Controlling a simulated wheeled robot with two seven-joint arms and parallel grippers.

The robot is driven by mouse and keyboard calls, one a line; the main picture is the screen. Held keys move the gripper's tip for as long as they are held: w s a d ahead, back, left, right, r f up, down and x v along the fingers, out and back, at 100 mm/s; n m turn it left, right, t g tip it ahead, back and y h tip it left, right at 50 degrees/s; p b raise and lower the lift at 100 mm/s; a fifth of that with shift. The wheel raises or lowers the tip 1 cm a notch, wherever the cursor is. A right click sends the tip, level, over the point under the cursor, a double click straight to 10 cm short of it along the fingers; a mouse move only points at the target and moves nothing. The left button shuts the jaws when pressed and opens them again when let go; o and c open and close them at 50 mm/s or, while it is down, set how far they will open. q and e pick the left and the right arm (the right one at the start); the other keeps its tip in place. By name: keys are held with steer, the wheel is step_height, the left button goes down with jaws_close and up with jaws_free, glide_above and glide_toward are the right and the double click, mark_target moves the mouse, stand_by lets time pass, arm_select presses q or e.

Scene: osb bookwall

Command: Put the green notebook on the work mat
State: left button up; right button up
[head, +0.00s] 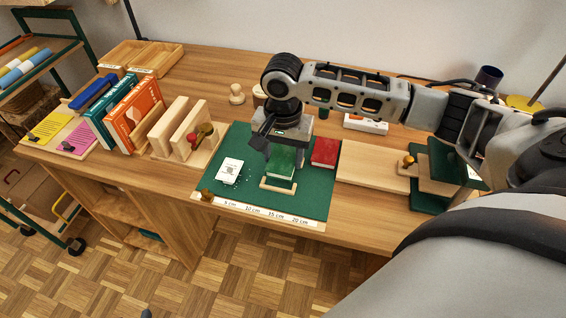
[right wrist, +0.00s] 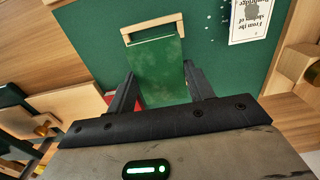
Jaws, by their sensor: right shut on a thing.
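The green notebook (head: 281,163) is at the middle of the green work mat (head: 312,196) in the head view. My right gripper (head: 272,145) is above it, shut on it. In the right wrist view the notebook (right wrist: 158,68) sits between the two fingers of my right gripper (right wrist: 160,88), over the mat (right wrist: 208,50). A pale wooden piece (head: 277,187) shows along the notebook's near edge. I cannot tell whether the notebook touches the mat. My left gripper is not in view.
A white card (head: 229,170) and a red book (head: 325,152) lie on the mat either side of the notebook. Wooden upright holders (head: 180,128) and books (head: 133,112) stand left. A pale board (head: 370,163) lies right.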

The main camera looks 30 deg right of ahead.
mark_target(283, 160)
step_height(283, 160, down, 3)
steer(key=shift+r, duration=0.15)
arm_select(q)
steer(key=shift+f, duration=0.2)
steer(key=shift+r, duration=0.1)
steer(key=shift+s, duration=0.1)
arm_select(e)
steer(key=o, duration=1)
arm_select(q)
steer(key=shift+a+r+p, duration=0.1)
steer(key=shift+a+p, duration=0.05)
steer(key=shift+p, duration=0.5)
arm_select(e)
step_height(283, 160, up, 12)
steer(key=shift+s, duration=0.1)
